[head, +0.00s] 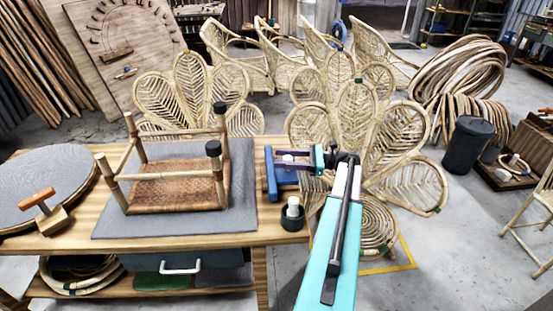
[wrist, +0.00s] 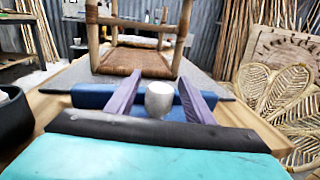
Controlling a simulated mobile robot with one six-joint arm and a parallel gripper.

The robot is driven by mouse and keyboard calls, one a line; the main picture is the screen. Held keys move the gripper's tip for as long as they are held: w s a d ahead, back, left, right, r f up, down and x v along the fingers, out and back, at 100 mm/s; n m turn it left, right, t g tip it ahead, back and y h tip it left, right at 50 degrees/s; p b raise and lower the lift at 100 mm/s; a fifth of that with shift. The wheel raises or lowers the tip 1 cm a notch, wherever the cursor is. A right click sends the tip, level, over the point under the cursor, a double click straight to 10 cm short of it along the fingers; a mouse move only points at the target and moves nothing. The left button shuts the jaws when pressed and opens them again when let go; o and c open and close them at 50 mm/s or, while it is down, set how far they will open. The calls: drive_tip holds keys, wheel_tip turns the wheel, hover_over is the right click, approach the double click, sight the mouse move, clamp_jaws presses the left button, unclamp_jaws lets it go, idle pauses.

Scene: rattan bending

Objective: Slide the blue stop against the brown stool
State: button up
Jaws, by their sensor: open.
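The brown stool (head: 175,187) lies upside down on the grey mat, its woven seat low and its legs pointing up; two legs have black caps. It also shows ahead in the wrist view (wrist: 138,61). The blue stop (head: 270,183) stands on the bench right of the mat, apart from the stool. In the wrist view the blue stop (wrist: 90,96) lies across, with a pale grey knob (wrist: 159,99) in front. My gripper (head: 280,161) is open at the stop. Its purple fingers (wrist: 160,82) are on either side of the knob, with gaps visible.
The grey mat (head: 240,190) has a bare strip between stool and stop. A dark cup (head: 292,219) with a white item stands at the bench's right front. A wooden-handled tool (head: 47,212) and a round grey disc (head: 30,185) are at the left. Rattan chairs stand behind.

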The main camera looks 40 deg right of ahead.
drive_tip(key=shift+x, duration=1.25)
clamp_jaws()
